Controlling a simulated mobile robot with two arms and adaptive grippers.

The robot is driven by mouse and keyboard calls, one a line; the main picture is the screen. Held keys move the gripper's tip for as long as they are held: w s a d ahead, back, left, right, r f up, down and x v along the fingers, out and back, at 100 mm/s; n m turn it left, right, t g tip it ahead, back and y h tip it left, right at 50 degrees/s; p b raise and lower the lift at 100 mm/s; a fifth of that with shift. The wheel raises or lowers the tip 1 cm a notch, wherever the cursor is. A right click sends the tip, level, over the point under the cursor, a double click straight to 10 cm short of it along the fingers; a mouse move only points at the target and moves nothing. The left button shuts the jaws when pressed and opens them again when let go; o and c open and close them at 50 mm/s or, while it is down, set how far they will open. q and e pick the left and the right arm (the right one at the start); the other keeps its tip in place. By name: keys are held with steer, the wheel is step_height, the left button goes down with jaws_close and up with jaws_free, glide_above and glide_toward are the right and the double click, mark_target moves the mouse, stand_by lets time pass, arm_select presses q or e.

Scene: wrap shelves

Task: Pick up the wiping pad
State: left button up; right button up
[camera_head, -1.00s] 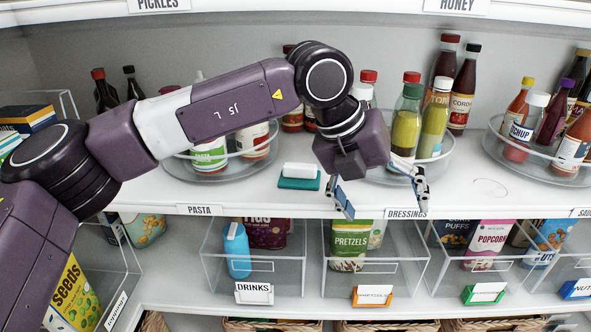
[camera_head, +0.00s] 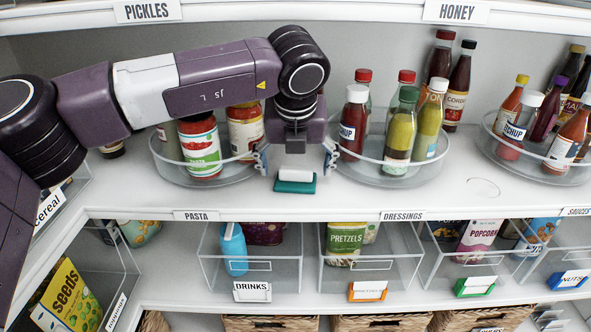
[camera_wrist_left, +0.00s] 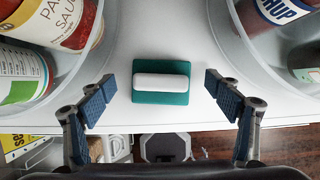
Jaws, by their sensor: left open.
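The wiping pad (camera_head: 295,181) is a teal block with a white grip on top. It lies on the upper shelf near its front edge, between two round clear trays. It also shows in the left wrist view (camera_wrist_left: 160,98), centred between the fingers. My left gripper (camera_head: 295,160) is open above and just behind the pad in the head view, with a finger to each side. In the left wrist view the fingers (camera_wrist_left: 161,95) are spread wide and apart from the pad. My right gripper is not in view.
The left round tray (camera_head: 165,170) holds pasta sauce jars, and the right round tray (camera_head: 440,160) holds several bottles. Both stand close beside the gripper. Clear bins (camera_head: 205,270) stand on the shelf below. Free shelf room (camera_head: 480,195) lies to the right.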

arm_select(q)
steer(key=shift+w+d+f, duration=0.1)
steer(key=shift+w+f, duration=0.1)
steer(key=shift+f, duration=0.4)
steer(key=c, duration=1.3)
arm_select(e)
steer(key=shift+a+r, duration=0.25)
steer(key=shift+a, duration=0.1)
arm_select(q)
steer(key=shift+r, duration=0.15)
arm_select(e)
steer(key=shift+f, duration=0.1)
arm_select(q)
steer(key=shift+r+b, duration=0.4)
steer(key=shift+b, duration=0.2)
steer(key=shift+s+r+b, duration=0.1)
steer(key=shift+s+b, duration=0.2)
steer(key=s+b, duration=0.4)
steer(key=s, duration=0.4)
steer(key=s+b, duration=0.3)
steer(key=s, duration=0.6)
steer(key=shift+s+r+b, duration=0.2)
steer(key=shift+s+b, duration=0.05)
steer(key=shift+b, duration=0.1)
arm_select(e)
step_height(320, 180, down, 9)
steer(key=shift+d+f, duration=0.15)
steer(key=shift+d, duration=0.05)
